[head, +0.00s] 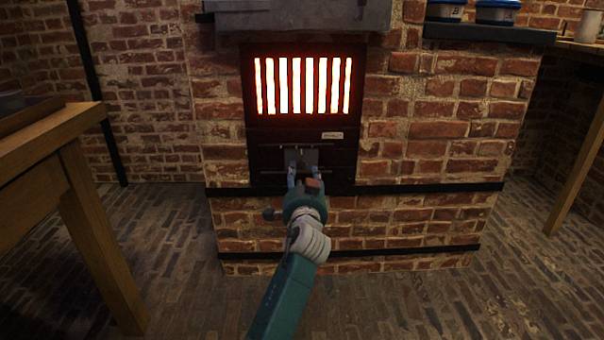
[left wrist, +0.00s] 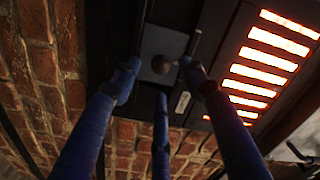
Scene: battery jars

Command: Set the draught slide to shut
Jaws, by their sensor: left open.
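The draught slide (head: 312,156) is a dark grey plate on the black furnace front (head: 262,142), below the glowing bars. In the left wrist view the slide plate (left wrist: 163,42) carries a round dark knob (left wrist: 162,64). My left gripper (head: 304,177) is open in front of the slide. In the left wrist view its blue fingers (left wrist: 160,73) stand apart, with the knob showing between their tips. I cannot tell whether any finger touches the knob. In the head view the gripper hides the knob and the lower part of the slide. My right gripper is not in view.
Glowing bars (head: 303,86) are just above the slide, with a small pale label (head: 333,135) between. Brickwork (head: 430,150) surrounds the furnace, with black bands across it. A wooden table (head: 60,140) stands at left. Blue-banded tubs (head: 497,12) sit on a ledge at upper right. The brick floor (head: 180,270) is clear.

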